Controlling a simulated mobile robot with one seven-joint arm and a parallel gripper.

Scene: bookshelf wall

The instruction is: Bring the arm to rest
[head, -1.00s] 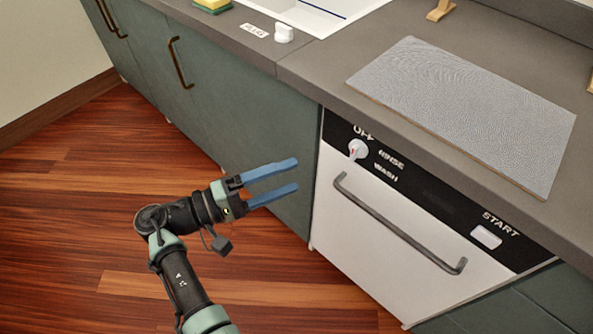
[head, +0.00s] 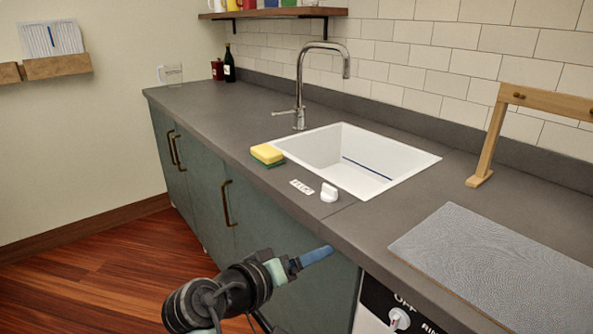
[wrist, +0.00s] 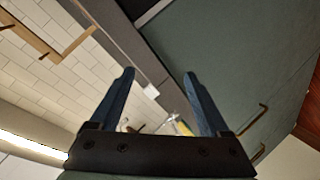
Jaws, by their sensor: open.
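My gripper (head: 314,257) has blue fingers and a dark body. In the head view it is in front of the grey-green cabinet doors, below the counter edge and left of the dishwasher. In that view the fingers overlap and look like one. In the wrist view my gripper (wrist: 158,97) shows two blue fingers spread apart with nothing between them. My arm comes up from the bottom of the head view, and most of it is out of frame.
The dark counter (head: 345,225) edge runs close beside my gripper. On it are a sink (head: 400,158), a faucet (head: 300,90), a sponge (head: 267,154), a white knob (head: 329,192), a grey mat (head: 490,260) and a wooden stand (head: 490,140). The wooden floor (head: 110,265) at left is clear.

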